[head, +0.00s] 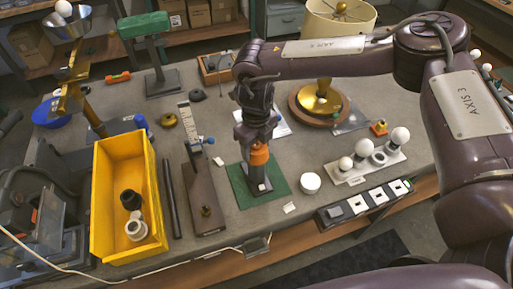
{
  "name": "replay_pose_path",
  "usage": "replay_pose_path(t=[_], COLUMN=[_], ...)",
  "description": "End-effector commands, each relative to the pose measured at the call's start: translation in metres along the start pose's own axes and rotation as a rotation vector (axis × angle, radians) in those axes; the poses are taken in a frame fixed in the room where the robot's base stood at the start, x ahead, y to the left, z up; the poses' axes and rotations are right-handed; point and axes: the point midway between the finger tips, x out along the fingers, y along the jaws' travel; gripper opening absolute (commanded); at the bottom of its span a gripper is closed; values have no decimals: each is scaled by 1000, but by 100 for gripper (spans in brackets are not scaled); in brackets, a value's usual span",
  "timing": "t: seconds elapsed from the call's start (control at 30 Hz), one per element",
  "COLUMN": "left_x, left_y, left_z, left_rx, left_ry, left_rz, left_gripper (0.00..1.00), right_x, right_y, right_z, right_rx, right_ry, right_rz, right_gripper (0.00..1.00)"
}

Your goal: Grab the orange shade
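The orange shade (259,154) is small and stands upright above the green mat (277,196), with a dark part below it. My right gripper (257,138) points down from above and its fingers are at the top of the shade. The fingers and the wrist hide the shade's upper end. At this size I cannot tell whether the fingers are closed on it or only around it. My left gripper is not in view.
A yellow bin (103,200) with dark and white parts stands at the left. A brown plate tool (205,205) lies left of the mat. A white round piece (310,182) and a bulb tray (366,163) are to the right. A brass lamp (320,98) stands behind.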

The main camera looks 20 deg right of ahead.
Motion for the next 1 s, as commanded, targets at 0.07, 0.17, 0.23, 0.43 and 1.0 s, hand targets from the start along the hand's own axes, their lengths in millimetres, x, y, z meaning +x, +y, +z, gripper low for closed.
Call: replay_pose_path(t=[0.07,0.17,0.23,0.43,1.0], left_x=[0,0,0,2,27], left_y=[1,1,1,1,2], left_z=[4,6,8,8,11], left_rx=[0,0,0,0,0], left_ry=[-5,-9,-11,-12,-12], left_rz=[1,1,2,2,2], left_gripper=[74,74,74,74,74], right_x=[0,0,0,-4,-120], right_y=[0,0,0,0,-1], right_z=[0,0,0,0,2], right_rx=[0,0,0,0,-1], right_ry=[0,0,0,-1,-9], right_rz=[0,0,0,0,-5], right_gripper=[37,33,33,33,33])
